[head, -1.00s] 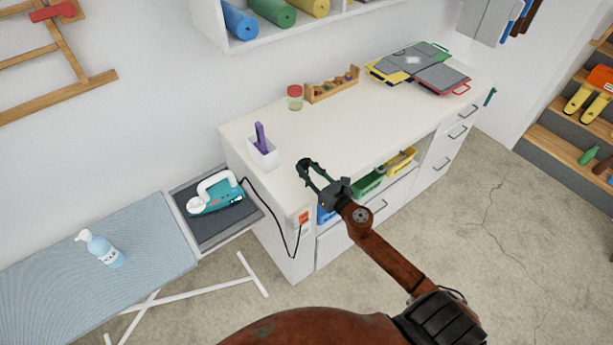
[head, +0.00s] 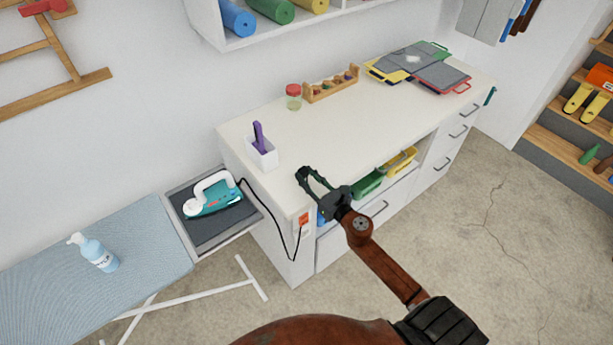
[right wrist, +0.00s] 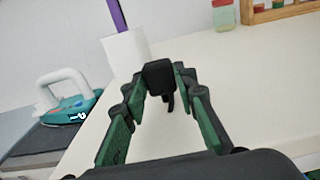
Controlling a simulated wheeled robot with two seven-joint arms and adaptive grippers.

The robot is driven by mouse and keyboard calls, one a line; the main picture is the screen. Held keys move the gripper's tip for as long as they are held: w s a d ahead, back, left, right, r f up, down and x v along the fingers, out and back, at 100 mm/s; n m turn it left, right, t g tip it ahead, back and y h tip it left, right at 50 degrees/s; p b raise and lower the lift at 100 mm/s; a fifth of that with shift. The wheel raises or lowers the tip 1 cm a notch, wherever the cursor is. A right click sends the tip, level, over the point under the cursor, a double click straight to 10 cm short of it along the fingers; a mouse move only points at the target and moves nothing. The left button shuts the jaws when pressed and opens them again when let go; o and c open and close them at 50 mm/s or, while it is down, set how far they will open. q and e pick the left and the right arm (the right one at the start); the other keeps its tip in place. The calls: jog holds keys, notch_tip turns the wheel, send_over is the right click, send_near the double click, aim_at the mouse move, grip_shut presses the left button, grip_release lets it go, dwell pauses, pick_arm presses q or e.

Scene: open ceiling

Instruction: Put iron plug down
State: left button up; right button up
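My right gripper (head: 304,176) is over the near edge of the white countertop. In the right wrist view its green-padded fingers are closed on a small black block with a short prong pointing down, which looks like the iron plug (right wrist: 160,76). No cord shows at this block. The teal and white iron (head: 212,194) rests on the dark pad at the end of the ironing board, left of the gripper. It also shows in the right wrist view (right wrist: 72,107). Its black cord (head: 272,218) hangs in a loop by the orange socket (head: 303,219) on the cabinet's side. My left gripper is not in view.
The white countertop (head: 350,125) is bare in the middle. A white cup (head: 262,153) with a purple item stands left of the gripper. A red-lidded jar (head: 293,97), a wooden rack (head: 331,86) and folded boards (head: 418,70) stand farther back.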

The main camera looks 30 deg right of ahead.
jog(key=o, duration=0.4)
jog(key=shift+r, duration=0.1)
jog(key=shift+r+p, duration=0.6)
jog(key=shift+p, duration=0.05)
jog(key=shift+s+d+b, duration=0.15)
jog(key=shift+s+b, duration=0.15)
jog(key=shift+s, duration=1.7)
jog(key=shift+s+d+b, duration=0.15)
jog(key=shift+s+b, duration=0.15)
jog(key=shift+s, duration=1.7)
jog(key=shift+s+d+b, duration=0.15)
jog(key=shift+s+b, duration=0.15)
jog(key=shift+s, duration=1.7)
jog(key=shift+f, duration=0.1)
